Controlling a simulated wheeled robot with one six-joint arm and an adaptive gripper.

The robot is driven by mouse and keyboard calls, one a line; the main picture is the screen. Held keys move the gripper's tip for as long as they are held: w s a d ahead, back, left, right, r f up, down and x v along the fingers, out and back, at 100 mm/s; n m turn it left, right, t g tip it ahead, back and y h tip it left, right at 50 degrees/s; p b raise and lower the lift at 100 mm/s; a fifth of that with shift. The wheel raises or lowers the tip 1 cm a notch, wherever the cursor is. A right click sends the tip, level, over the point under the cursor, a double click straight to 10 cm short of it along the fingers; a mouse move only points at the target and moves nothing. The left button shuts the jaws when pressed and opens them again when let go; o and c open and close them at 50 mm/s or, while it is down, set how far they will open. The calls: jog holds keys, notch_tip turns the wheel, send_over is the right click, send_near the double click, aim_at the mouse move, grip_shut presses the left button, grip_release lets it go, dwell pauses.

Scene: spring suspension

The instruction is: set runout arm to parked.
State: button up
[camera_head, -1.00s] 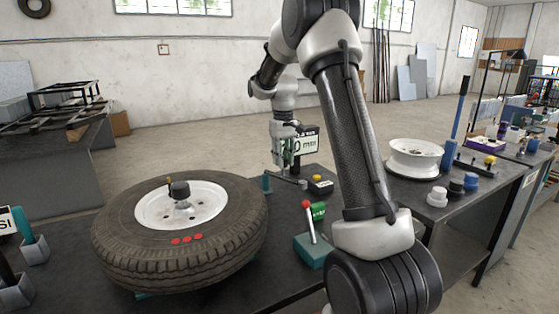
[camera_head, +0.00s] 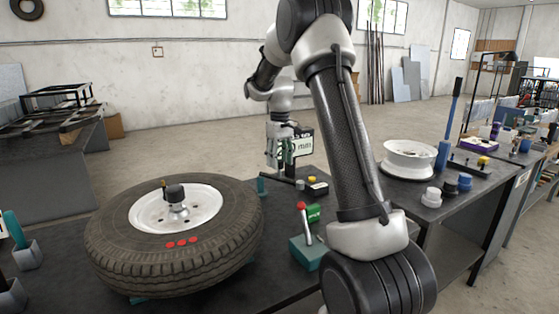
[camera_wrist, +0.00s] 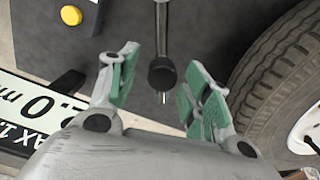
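The runout arm looks like a thin metal rod with a black round end (camera_wrist: 162,72) in the wrist view. In the head view a dark rod (camera_head: 281,178), seemingly the same arm, lies low by the small block at the table's far side. My gripper (camera_wrist: 163,64) is open, its green-padded fingers on either side of the black end, with gaps visible on both sides. In the head view my gripper (camera_head: 274,163) hangs over that spot, pointing down. Whether the fingertips reach down to the rod's height I cannot tell.
A tyre on a white rim (camera_head: 175,245) stands left of the arm. A teal box with a red-knobbed lever (camera_head: 308,250) is nearer. A box with a yellow button (camera_head: 316,188) and a number plate (camera_wrist: 35,118) are close to my gripper. A white rim (camera_head: 408,160) stands right.

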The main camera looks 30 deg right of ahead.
notch_tip(320, 180, up, 12)
dwell(0.6)
dwell(0.5)
jog(key=f, duration=0.2)
jog(key=s+f+m, duration=0.1)
jog(key=shift+s+a+f, duration=0.1)
jog(key=shift+s+f, duration=0.1)
jog(key=shift+f, duration=0.15)
jog(key=s+a+r+t, duration=0.1)
jog(key=s+a, duration=0.3)
jog(key=s, duration=1.3)
jog(key=s+a+r+m+t, duration=0.1)
jog(key=s+a+t, duration=0.2)
jog(key=s, duration=1.4)
jog(key=shift+s+a, duration=0.15)
jog(key=shift+a, duration=1)
